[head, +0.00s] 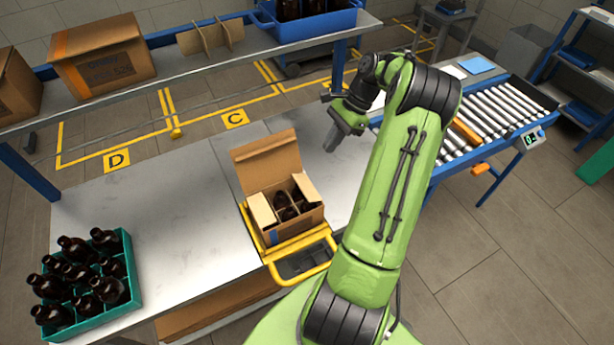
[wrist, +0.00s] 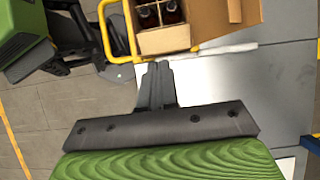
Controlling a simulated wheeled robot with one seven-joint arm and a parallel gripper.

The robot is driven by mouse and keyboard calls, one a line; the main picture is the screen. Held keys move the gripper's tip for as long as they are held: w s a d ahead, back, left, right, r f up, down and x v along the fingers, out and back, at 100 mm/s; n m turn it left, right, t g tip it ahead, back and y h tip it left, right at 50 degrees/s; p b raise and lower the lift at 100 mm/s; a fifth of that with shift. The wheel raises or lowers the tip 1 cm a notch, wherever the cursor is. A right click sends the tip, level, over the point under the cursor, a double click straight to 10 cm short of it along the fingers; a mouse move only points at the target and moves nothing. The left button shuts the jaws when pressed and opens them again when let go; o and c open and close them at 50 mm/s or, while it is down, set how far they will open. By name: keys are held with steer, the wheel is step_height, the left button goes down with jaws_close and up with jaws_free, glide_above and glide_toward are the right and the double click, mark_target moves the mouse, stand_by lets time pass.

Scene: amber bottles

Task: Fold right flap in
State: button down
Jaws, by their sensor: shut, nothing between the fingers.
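An open cardboard box (head: 292,226) stands in a yellow frame (head: 262,250) on the bench, with dark bottles (head: 288,205) in its compartments. Its tall back flap (head: 268,162) stands up. The left flap (head: 262,209) is raised, and the right flap (head: 307,188) shows as a pale panel at the right edge, its exact angle unclear. My gripper (head: 331,147) is shut and empty, above the bench to the right of the box and apart from it. In the wrist view the shut fingertips (wrist: 158,72) point toward the box's side wall (wrist: 165,40), with bottles (wrist: 171,12) beyond.
A teal crate of bottles (head: 88,280) stands at the bench's left end. A shelf behind holds a closed carton (head: 100,55), cardboard dividers (head: 210,38) and a blue bin (head: 310,22). A roller conveyor (head: 490,115) is at right. The bench left of the box (head: 170,215) is clear.

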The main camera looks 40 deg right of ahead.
mark_target(302, 189)
steer(key=b+x, duration=0.1)
steer(key=x, duration=1.3)
steer(key=shift+w+d+f, duration=0.1)
steer(key=shift+f, duration=0.05)
steer(key=shift+w+a+f+h+b, duration=0.1)
steer(key=shift+a+h+b, duration=0.15)
steer(key=shift+h+b, duration=0.4)
steer(key=shift+w+a+f+g+h+b, duration=0.1)
steer(key=shift+a+f+g+h+b, duration=0.3)
steer(key=shift+h+b, duration=0.35)
steer(key=shift+a+f+g+h+b, duration=0.25)
steer(key=shift+h+b, duration=0.3)
steer(key=shift+h, duration=0.35)
steer(key=shift+a, duration=0.1)
steer(key=shift+a+f, duration=0.1)
steer(key=shift+a, duration=0.05)
